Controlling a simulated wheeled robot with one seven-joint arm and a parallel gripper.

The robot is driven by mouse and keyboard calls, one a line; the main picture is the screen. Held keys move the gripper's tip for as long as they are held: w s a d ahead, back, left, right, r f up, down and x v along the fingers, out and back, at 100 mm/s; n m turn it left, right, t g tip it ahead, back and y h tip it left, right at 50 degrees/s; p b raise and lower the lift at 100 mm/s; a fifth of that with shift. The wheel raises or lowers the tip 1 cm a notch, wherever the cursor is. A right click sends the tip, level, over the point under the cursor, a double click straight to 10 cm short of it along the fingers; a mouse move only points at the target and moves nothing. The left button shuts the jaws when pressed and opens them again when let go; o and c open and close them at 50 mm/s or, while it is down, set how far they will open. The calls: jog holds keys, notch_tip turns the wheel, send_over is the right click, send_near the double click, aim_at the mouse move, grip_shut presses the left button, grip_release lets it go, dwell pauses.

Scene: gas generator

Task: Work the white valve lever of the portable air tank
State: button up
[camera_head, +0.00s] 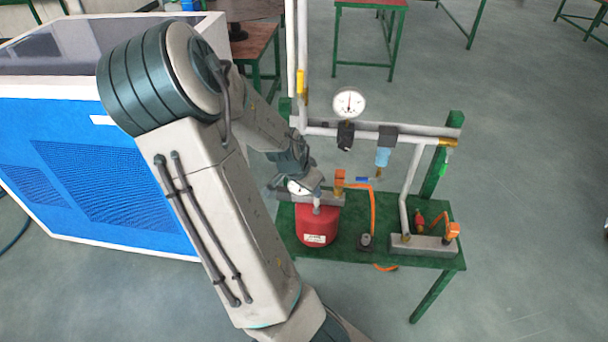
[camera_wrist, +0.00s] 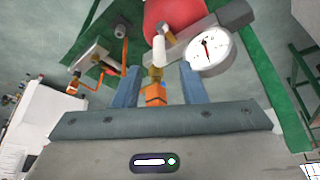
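The portable air tank is a red vessel (camera_head: 317,226) on the green bench; its rounded red side also shows at the top of the wrist view (camera_wrist: 176,14). A grey metal bar tops it, with a white dial gauge (camera_wrist: 208,52) and an orange fitting (camera_wrist: 155,94). A pale cream piece (camera_wrist: 157,53), apparently the white valve lever, stands beyond the orange fitting. My gripper (camera_wrist: 160,82) is open, its two blue-grey fingers either side of the orange fitting and cream piece. I cannot tell whether they touch. In the head view my arm partly hides the gripper and tank top.
The green bench (camera_head: 455,262) also carries a grey block (camera_head: 419,246) with orange fittings, a small dark cylinder (camera_head: 367,242) and orange hose. White pipework with a gauge (camera_head: 348,104) rises behind. A blue cabinet (camera_head: 110,180) stands left. Open floor lies right.

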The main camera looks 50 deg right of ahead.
jog(key=shift+p+v, duration=0.7)
jog(key=shift+v, duration=1.75)
